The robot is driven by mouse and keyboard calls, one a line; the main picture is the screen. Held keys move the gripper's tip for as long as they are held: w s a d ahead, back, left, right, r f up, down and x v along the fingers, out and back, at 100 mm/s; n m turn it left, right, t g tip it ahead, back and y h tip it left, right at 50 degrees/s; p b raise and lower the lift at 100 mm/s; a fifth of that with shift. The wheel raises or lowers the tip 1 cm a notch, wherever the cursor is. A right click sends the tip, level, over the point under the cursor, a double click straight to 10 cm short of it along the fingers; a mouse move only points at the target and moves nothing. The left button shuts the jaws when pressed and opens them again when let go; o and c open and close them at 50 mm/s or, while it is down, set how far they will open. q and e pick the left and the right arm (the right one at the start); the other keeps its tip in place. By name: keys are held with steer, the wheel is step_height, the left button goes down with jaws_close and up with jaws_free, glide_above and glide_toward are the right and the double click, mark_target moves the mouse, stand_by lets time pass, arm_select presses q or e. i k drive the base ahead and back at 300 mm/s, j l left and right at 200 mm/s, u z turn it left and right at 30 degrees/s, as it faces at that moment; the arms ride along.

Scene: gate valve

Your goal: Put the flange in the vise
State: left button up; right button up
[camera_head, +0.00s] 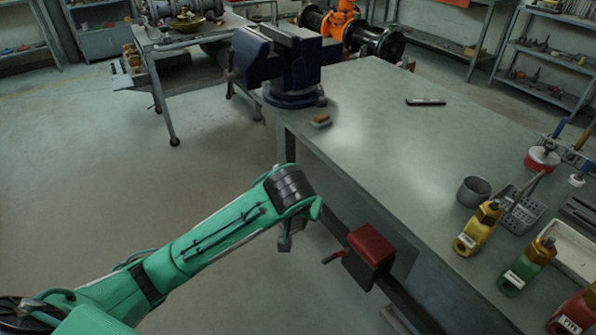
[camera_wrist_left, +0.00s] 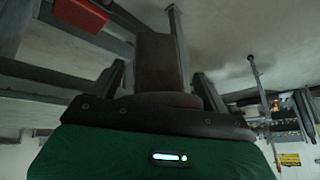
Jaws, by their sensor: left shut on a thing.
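My left arm comes in from the left, and my left gripper (camera_head: 285,237) hangs in front of the bench's side, below and apart from the vise. It is mostly hidden by my wrist. In the left wrist view, my left gripper (camera_wrist_left: 160,85) is shut on a dark brown, flat-sided piece (camera_wrist_left: 157,58). I cannot tell from its visible side whether this is the flange. No other flange is clearly seen. My right gripper is out of view.
A red box (camera_head: 370,246) with a handle sits at the workbench (camera_head: 400,150) front edge, near my gripper. Bottles (camera_head: 477,230), a grey cup (camera_head: 473,191) and a basket (camera_head: 521,212) stand at right. A small brush (camera_head: 321,121) lies near the vise. The bench's middle is mostly clear.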

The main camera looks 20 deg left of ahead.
mark_target(266, 31)
steer(key=i+j+u, duration=0.1)
steer(key=u, duration=0.35)
steer(key=i+u, duration=0.15)
steer(key=u, duration=0.25)
steer(key=i+j+u, duration=0.25)
steer(key=i+u, duration=0.2)
steer(key=i+j+u, duration=0.1)
steer(key=i+u, duration=0.35)
steer(key=i+z, duration=0.35)
steer(key=z, duration=0.15)
steer(key=i+j+z, duration=0.15)
steer(key=i+z, duration=0.2)
steer(key=z, duration=0.15)
